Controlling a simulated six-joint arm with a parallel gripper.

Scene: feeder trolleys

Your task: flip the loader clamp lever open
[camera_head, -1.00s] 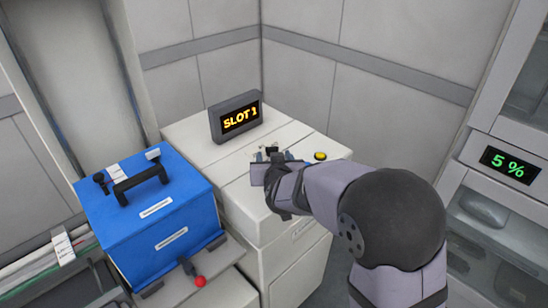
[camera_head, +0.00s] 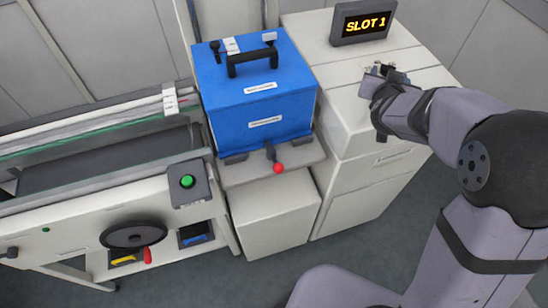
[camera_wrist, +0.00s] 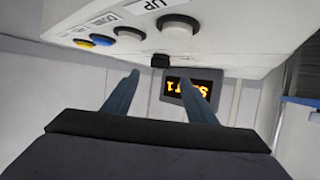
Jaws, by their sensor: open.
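A dark lever with a red ball knob (camera_head: 278,168) sits on the front ledge below the blue box (camera_head: 262,112) in the head view. It points toward the viewer and slightly down. My gripper (camera_head: 384,71) is above the white cabinet top, to the right of the blue box and well apart from the lever. In the wrist view my gripper (camera_wrist: 162,82) shows two spread fingers with nothing between them. The lever is not in the wrist view.
A SLOT 1 display (camera_head: 362,20) stands at the back of the white cabinet (camera_head: 320,62). The wrist view shows a panel with several round buttons (camera_wrist: 128,34). A trolley with a green button (camera_head: 187,181) and a dark handwheel (camera_head: 133,235) stands left.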

